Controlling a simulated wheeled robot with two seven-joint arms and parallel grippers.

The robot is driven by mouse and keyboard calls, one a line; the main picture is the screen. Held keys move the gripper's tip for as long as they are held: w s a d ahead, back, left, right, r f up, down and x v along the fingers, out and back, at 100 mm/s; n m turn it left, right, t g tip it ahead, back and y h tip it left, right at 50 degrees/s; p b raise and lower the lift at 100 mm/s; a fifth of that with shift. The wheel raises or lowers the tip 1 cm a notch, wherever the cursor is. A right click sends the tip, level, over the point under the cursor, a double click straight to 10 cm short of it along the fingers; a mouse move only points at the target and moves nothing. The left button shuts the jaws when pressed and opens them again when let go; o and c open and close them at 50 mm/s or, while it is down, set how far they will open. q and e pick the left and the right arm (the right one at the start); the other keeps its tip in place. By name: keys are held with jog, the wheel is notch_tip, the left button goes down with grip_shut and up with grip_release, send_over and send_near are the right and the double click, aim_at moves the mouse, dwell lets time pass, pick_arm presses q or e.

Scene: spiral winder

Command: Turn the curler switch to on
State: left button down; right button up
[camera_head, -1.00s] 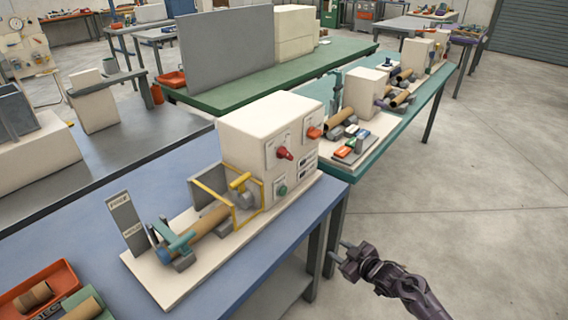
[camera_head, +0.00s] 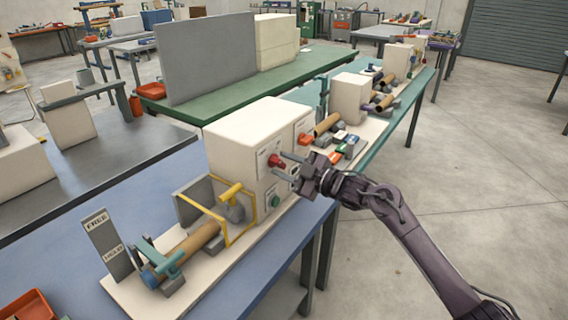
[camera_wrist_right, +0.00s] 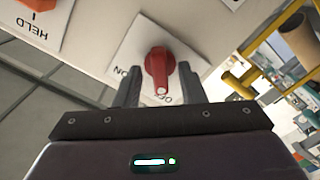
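The curler machine is a cream box (camera_head: 250,135) on a pale base on the blue bench, with knobs on its front panel. The red switch knob (camera_head: 276,160) sits on that panel. In the right wrist view the red knob (camera_wrist_right: 158,68) is on a white plate with partly hidden lettering, ON at left and OF below. My right gripper (camera_head: 288,164) is open beside the knob. In the wrist view its two fingers (camera_wrist_right: 158,88) stand either side of the knob, with gaps showing between. My left gripper is out of view.
An orange knob (camera_head: 305,138) is above right and a green button (camera_head: 275,201) below. The yellow guard frame (camera_head: 228,215) and cardboard tube (camera_head: 195,240) lie to the left. A FREE/HOLD plate (camera_head: 108,243) stands at the base's left end. Floor at right is clear.

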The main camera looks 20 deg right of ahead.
jog(key=shift+w+a, duration=0.15)
jog(key=shift+w, duration=0.05)
grip_shut()
